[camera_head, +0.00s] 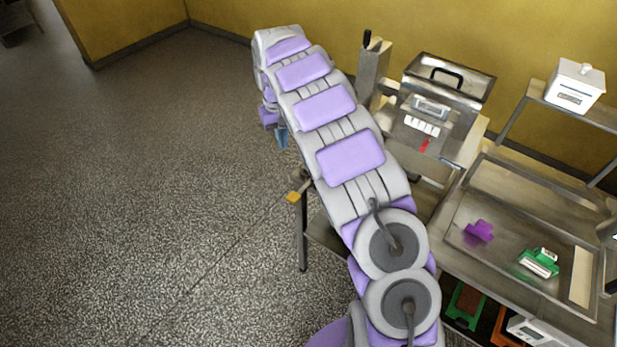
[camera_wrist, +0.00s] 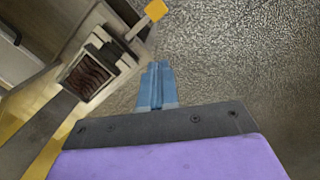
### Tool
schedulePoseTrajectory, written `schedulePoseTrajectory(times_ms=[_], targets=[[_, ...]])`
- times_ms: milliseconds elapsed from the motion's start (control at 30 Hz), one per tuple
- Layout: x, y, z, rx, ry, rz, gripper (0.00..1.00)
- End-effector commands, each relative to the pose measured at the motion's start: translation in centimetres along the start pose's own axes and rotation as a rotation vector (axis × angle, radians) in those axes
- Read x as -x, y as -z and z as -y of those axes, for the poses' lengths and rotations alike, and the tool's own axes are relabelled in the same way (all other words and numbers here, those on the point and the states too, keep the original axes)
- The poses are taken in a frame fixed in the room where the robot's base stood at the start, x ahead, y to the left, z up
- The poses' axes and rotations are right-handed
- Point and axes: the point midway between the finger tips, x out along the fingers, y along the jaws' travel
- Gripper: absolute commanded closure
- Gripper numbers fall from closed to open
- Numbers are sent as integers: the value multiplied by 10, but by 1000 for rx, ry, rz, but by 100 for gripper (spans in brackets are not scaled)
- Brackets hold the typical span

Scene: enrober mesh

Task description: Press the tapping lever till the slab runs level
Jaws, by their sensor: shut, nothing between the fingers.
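The tapping lever shows as a yellow paddle (camera_head: 297,195) on a short bar at the machine's side, left of my arm in the head view. It also shows at the top of the wrist view (camera_wrist: 155,10). A dark brown slab (camera_wrist: 87,76) lies in a metal frame beside the lever; its surface looks ridged and wavy. My arm hides the slab in the head view. My gripper (camera_head: 282,138), with blue fingers, is shut and empty. In the wrist view its fingers (camera_wrist: 157,70) point toward the lever but are apart from it.
A steel machine with a lidded tank (camera_head: 450,75) stands behind my arm. A steel bench (camera_head: 455,262) at right holds a purple piece (camera_head: 479,231) and a green piece (camera_head: 539,262). A white box (camera_head: 575,85) sits on a shelf. The speckled floor (camera_head: 150,190) at left is clear.

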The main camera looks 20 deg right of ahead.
Motion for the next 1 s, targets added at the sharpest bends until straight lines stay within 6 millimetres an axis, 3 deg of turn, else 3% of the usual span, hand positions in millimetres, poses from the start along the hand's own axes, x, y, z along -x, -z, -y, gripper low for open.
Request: schedulePoseTrajectory(times_ms=[167,600,1000], targets=[[-8,-2,0,1,1,0,100],[-83,-29,0,-1,2,5,100],[-93,-33,0,0,0,0,100]])
